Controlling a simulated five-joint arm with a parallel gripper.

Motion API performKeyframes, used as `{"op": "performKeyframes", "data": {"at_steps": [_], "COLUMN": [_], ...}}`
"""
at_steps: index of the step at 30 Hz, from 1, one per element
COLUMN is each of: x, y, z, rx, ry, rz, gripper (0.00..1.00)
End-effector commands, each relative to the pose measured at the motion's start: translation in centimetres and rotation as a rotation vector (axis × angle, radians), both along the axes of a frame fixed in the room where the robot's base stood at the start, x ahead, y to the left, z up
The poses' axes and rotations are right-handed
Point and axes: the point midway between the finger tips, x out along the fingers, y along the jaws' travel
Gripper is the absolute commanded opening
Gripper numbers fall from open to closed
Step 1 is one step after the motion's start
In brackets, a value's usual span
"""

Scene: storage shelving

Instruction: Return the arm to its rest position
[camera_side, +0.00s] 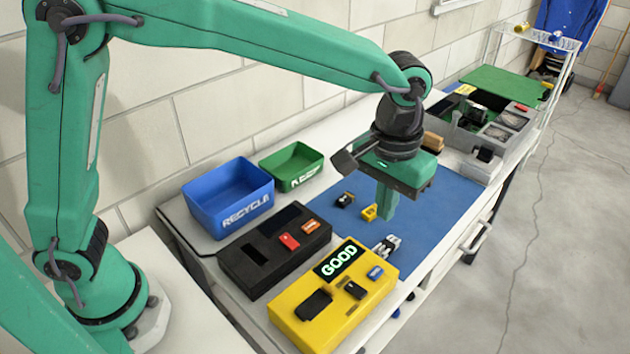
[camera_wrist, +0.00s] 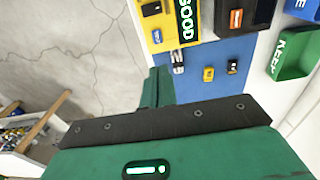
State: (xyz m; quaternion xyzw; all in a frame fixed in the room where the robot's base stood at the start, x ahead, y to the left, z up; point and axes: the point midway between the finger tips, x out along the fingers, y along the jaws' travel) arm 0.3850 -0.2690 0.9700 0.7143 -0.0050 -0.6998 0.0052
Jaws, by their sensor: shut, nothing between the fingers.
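My green arm reaches from the left over the workbench in the side view. My gripper (camera_side: 387,207) points down above the blue mat (camera_side: 437,205), its fingers together and empty. It also shows in the wrist view (camera_wrist: 157,88), with the fingers closed. Under and left of it, small yellow and black parts (camera_side: 369,212) lie on the mat. A silver-and-black part (camera_side: 386,245) lies near the yellow box. How far the fingertips are above the mat is hard to tell.
A yellow GOOD box (camera_side: 345,318), a black box (camera_side: 262,278), a blue RECYCLE bin (camera_side: 205,212) and a green bin (camera_side: 312,165) stand around the mat. A grey tray (camera_side: 477,145) with parts stands at the far end. The air above the bench is mostly clear.

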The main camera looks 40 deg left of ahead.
Motion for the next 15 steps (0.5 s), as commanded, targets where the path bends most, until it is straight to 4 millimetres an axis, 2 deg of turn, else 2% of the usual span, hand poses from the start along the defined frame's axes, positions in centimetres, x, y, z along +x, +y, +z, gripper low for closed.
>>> {"op": "performKeyframes", "data": {"at_steps": [5,15], "x": [-0.3,-2.4], "y": [2.7,10.5], "z": [1.7,5.2], "rx": [-0.019,-0.055], "ry": [-0.031,-0.131], "rz": [0.004,0.005], "gripper": [0.00,0.00]}}
